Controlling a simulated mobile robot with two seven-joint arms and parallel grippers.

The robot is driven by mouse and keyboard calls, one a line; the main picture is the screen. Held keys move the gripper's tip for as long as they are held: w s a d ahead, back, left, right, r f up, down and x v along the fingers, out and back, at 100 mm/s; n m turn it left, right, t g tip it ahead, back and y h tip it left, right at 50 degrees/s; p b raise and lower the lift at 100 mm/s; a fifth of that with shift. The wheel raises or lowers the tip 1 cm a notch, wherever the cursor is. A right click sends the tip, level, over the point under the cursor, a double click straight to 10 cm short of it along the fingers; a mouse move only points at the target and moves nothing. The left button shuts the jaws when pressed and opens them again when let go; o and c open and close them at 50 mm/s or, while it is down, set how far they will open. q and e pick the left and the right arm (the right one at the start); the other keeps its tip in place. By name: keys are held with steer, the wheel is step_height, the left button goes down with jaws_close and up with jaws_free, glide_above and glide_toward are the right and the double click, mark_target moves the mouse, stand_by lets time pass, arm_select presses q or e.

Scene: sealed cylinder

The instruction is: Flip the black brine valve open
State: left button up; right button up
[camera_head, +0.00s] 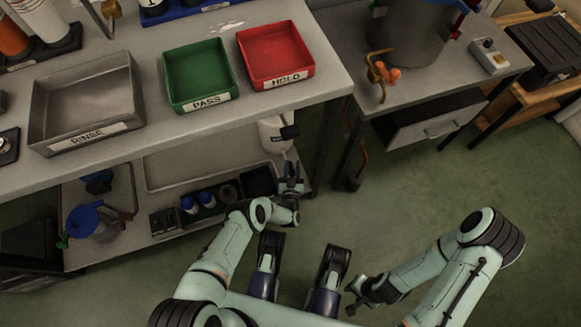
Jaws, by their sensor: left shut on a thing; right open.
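A white container (271,138) stands at the right end of the lower shelf, partly hidden by the tabletop above. A small black part (289,132) on its right side looks like the brine valve; its lever position is too small to tell. My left gripper (290,172) is just below this part in the picture, pointing up toward it. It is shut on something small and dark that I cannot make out. My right gripper (354,297) is open and empty over the green floor, at the lower right, well away from the shelf.
The tabletop (185,125) overhangs the lower shelf and holds a grey RINSE tray (40,115), a green PASS tray (171,80) and a red HOLD tray (308,55). Blue-capped bottles (206,198) sit left of my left gripper. Floor (400,190) is clear to the right.

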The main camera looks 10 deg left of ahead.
arm_select(q)
steer(key=shift+w+d+n+y, duration=0.1)
steer(key=shift+d+n+y, duration=0.15)
steer(key=shift+n+y, duration=0.5)
steer(key=shift+g+y, duration=0.3)
steer(key=shift+y, duration=0.15)
steer(key=o, duration=1)
steer(key=shift+c, duration=0.2)
arm_select(e)
steer(key=shift+s, duration=0.1)
